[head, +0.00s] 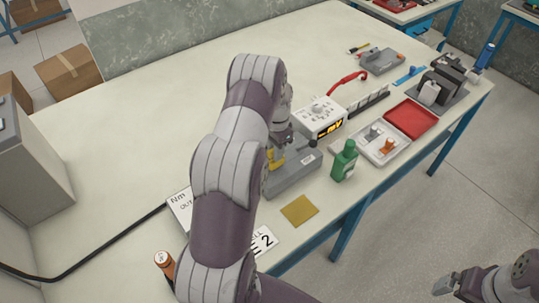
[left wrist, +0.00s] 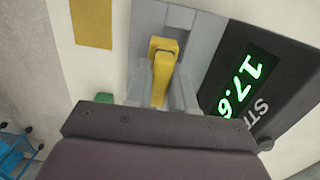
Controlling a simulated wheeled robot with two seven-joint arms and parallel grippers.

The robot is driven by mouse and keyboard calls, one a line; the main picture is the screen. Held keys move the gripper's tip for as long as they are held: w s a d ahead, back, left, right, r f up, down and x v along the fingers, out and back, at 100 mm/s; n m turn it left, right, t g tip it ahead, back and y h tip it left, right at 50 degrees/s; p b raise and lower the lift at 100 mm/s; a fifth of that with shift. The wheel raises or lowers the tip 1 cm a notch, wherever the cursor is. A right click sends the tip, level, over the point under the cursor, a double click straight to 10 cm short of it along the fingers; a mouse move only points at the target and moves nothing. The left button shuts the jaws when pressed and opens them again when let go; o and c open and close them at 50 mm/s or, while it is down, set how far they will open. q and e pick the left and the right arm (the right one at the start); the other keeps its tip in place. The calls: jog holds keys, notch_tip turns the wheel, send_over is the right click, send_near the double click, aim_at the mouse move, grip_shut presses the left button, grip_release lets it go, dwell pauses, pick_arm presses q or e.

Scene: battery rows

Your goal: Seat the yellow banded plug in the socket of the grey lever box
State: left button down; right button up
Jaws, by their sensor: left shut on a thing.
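My left gripper (head: 277,140) is over the grey box (head: 292,180) on the table, which I take to be the lever box. In the left wrist view my left gripper (left wrist: 166,95) is shut on a yellow piece, the yellow plug (left wrist: 162,60). The plug (head: 277,157) shows partly behind my arm in the head view. I cannot tell whether the plug is in the socket. My right gripper (head: 447,284) is at the lower right, off the table, far from these things.
A green bottle (head: 345,160) stands right of the grey box. A white meter (head: 320,118) with a red lead is behind it. A white tray (head: 366,158) and red tray (head: 411,119) lie farther right. The table's left part is mostly clear.

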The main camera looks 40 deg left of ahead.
pick_arm(q)
jog(key=shift+s+a+f, duration=0.15)
jog(key=shift+a+f, duration=0.55)
jog(key=shift+a, duration=0.2)
notch_tip(320, 180, down, 4)
jog(key=shift+a+r+p, duration=0.1)
jog(key=shift+p, duration=0.8)
jog(key=shift+f+b, duration=0.3)
jog(key=shift+b, duration=0.05)
jog(key=c, duration=1)
grip_release()
jog(key=shift+o, duration=0.2)
